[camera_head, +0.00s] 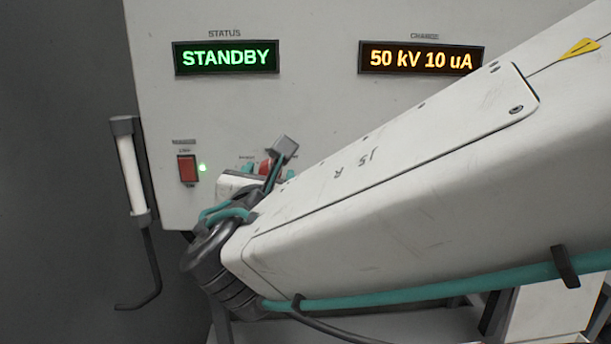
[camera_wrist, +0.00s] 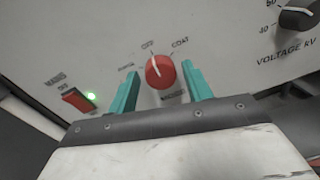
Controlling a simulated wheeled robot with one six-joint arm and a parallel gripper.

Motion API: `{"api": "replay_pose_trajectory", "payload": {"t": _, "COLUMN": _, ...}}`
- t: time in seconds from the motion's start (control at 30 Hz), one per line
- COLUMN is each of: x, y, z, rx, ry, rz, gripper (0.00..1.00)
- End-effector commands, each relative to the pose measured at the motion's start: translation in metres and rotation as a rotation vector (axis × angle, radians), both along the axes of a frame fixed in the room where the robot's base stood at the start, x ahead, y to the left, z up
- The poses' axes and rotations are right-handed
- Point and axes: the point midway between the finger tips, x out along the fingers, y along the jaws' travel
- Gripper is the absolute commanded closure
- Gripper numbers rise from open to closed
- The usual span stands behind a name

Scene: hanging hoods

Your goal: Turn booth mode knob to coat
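The red booth mode knob (camera_wrist: 160,72) is on the light panel in the wrist view. Its white pointer line tilts up and slightly left, toward the middle label, which seems to read OFF. The COAT label (camera_wrist: 180,42) is at its upper right; a blurred label is at its left. My gripper (camera_wrist: 160,67) is open, with one teal finger on each side of the knob and visible gaps between. In the head view the knob (camera_head: 265,167) shows only partly beside my gripper (camera_head: 262,169); my arm hides much around it.
A red mains switch (camera_head: 187,168) with a lit green lamp is left of the knob. A black voltage knob (camera_wrist: 299,17) is at the right. The status display (camera_head: 227,57) reads STANDBY; the charge display (camera_head: 421,59) reads 50 kV 10 uA. A white-handled tool (camera_head: 131,172) hangs at the left edge.

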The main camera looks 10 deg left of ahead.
Motion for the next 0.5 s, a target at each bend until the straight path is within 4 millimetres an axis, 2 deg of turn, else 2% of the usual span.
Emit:
{"api": "replay_pose_trajectory", "payload": {"t": 0.03, "x": -0.0001, "y": 0.0000, "z": 0.0000, "rx": 0.000, "ry": 0.000, "rz": 0.000, "gripper": 0.66}}
{"api": "replay_pose_trajectory", "payload": {"t": 0.1, "x": -0.0002, "y": 0.0000, "z": 0.0000, "rx": 0.000, "ry": 0.000, "rz": 0.000, "gripper": 0.85}}
{"api": "replay_pose_trajectory", "payload": {"t": 0.13, "x": -0.0002, "y": 0.0000, "z": 0.0000, "rx": 0.000, "ry": 0.000, "rz": 0.000, "gripper": 0.88}}
{"api": "replay_pose_trajectory", "payload": {"t": 0.5, "x": -0.0003, "y": -0.0002, "z": 0.0002, "rx": 0.045, "ry": 0.011, "rz": 0.000, "gripper": 0.88}}
